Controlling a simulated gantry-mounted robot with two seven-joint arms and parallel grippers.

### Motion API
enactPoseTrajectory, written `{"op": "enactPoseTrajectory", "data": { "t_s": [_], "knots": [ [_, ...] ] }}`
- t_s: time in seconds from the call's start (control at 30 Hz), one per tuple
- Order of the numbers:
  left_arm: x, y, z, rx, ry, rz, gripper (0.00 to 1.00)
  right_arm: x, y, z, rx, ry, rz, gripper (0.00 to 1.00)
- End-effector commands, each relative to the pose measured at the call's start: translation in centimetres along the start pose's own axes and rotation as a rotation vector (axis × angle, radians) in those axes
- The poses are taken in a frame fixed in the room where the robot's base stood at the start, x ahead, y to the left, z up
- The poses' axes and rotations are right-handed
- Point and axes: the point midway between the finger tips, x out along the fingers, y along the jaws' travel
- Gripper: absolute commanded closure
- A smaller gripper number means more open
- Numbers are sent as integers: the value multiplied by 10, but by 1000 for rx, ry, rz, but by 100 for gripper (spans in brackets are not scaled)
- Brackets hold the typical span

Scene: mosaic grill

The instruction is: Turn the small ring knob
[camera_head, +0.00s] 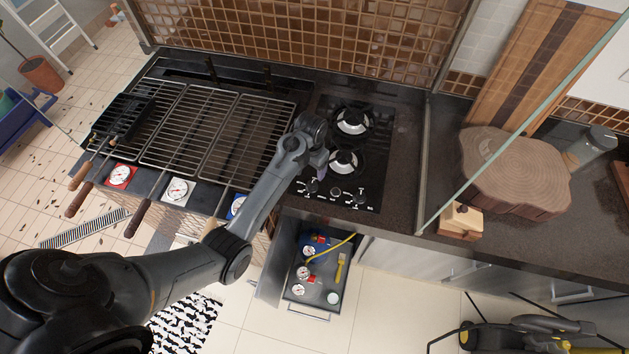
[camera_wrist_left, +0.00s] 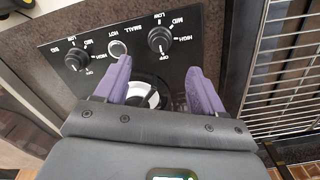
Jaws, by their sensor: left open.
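The small ring knob, a black round knob (camera_wrist_left: 160,39), sits on the cooktop panel beside the printed word SMALL. It shows in the head view as the leftmost knob (camera_head: 311,187). A second knob (camera_wrist_left: 77,60) is marked BIG. A small round grey-rimmed part (camera_wrist_left: 118,47) lies between them. My left gripper (camera_head: 319,163) is over the cooktop, just behind the small ring knob. In the wrist view its purple fingers (camera_wrist_left: 157,75) are open with nothing gripped; the knob is beyond their tips, and a burner shows between them. My right gripper is not in view.
Two gas burners (camera_head: 352,121) stand behind the knobs. The grill grates (camera_head: 185,125) are left of the cooktop. An open drawer (camera_head: 325,275) with gauges sticks out below. A wood slab (camera_head: 515,170) lies on the right counter behind a glass pane.

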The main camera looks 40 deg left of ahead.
Motion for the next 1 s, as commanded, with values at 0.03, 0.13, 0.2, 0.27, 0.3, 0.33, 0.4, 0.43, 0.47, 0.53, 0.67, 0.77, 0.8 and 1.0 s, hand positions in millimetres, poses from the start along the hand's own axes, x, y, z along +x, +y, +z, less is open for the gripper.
{"op": "enactPoseTrajectory", "data": {
  "t_s": [0.03,0.13,0.2,0.27,0.3,0.33,0.4,0.43,0.47,0.53,0.67,0.77,0.8,1.0],
  "knots": [
    [3,0,-1,0,1,0,31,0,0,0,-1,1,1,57],
    [13,0,-1,0,0,0,31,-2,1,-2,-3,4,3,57],
    [24,0,0,0,-1,0,31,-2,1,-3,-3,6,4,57],
    [34,0,-1,0,-1,0,31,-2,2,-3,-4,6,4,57],
    [41,0,0,0,-1,0,31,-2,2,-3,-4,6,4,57],
    [46,0,0,0,-1,0,31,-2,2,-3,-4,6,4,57],
    [57,0,-1,0,0,-1,31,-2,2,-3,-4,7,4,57],
    [62,0,-1,0,-1,0,31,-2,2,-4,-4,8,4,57],
    [67,0,-1,0,0,-1,31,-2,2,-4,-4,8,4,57],
    [76,0,0,0,1,-1,31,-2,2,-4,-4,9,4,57],
    [91,0,0,0,0,0,31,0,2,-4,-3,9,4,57],
    [98,0,-1,0,1,-1,31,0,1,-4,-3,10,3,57],
    [100,0,-1,0,1,-1,31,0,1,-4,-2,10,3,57],
    [103,0,-1,0,3,-1,31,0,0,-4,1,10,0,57]
  ]
}}
